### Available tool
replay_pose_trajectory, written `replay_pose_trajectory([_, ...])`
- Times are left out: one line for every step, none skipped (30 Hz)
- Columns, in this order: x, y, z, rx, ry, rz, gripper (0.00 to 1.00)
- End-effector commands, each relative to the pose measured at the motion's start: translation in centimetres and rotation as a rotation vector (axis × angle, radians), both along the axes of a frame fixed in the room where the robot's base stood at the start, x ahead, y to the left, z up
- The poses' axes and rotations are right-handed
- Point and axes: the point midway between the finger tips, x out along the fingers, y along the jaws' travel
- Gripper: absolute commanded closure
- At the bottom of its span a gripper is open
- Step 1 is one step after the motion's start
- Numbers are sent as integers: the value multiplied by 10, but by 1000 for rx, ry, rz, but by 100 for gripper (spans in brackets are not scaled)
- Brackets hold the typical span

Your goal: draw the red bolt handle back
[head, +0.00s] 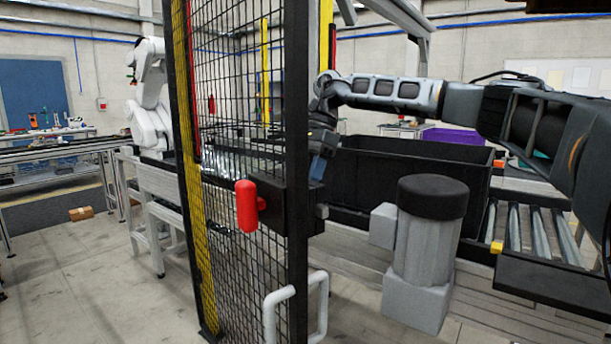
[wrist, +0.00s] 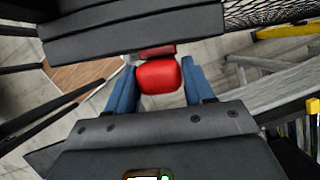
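The red bolt handle (head: 246,205) is an upright rounded grip at the left end of a black bolt housing (head: 287,207) on the mesh gate's dark post. In the wrist view the red handle (wrist: 159,77) shows between the two blue fingers of my gripper (wrist: 160,64), which are spread apart. In the head view my gripper (head: 320,168) is to the right of the post and above the handle, with blue fingers pointing down. The post may hide part of it. The fingers appear apart from the handle, and nothing is held.
A black crate (head: 400,165), a grey motor-like unit (head: 424,245) and a roller conveyor (head: 520,230) lie right. White tube handle (head: 268,315) is low on the post.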

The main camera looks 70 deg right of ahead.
Motion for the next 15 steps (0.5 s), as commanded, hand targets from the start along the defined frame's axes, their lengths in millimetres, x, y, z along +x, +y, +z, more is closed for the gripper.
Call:
replay_pose_trajectory([4, -1, 2, -5, -12, -4, 46])
replay_pose_trajectory([4, -1, 2, -6, -13, -5, 44])
replay_pose_trajectory([4, -1, 3, -6, -13, -4, 40])
replay_pose_trajectory([4, -1, 3, -6, -13, -4, 37])
replay_pose_trajectory([4, -1, 2, -5, -12, -3, 34])
replay_pose_trajectory([4, 0, 2, -5, -12, -3, 30])
replay_pose_trajectory([4, 0, 2, -5, -11, -4, 27])
replay_pose_trajectory([3, 0, 2, -4, -10, -3, 27])
replay_pose_trajectory([3, 0, 2, -4, -10, -3, 27])
replay_pose_trajectory([3, 0, 2, -4, -9, -3, 27])
replay_pose_trajectory([3, 0, 2, -4, -9, -3, 27])
replay_pose_trajectory([3, 0, 2, -3, -8, -3, 27])
replay_pose_trajectory([3, 0, 2, -3, -8, -3, 27])
replay_pose_trajectory([3, 0, 2, -3, -8, -3, 27])
replay_pose_trajectory([2, -1, 3, -4, -7, -2, 27])
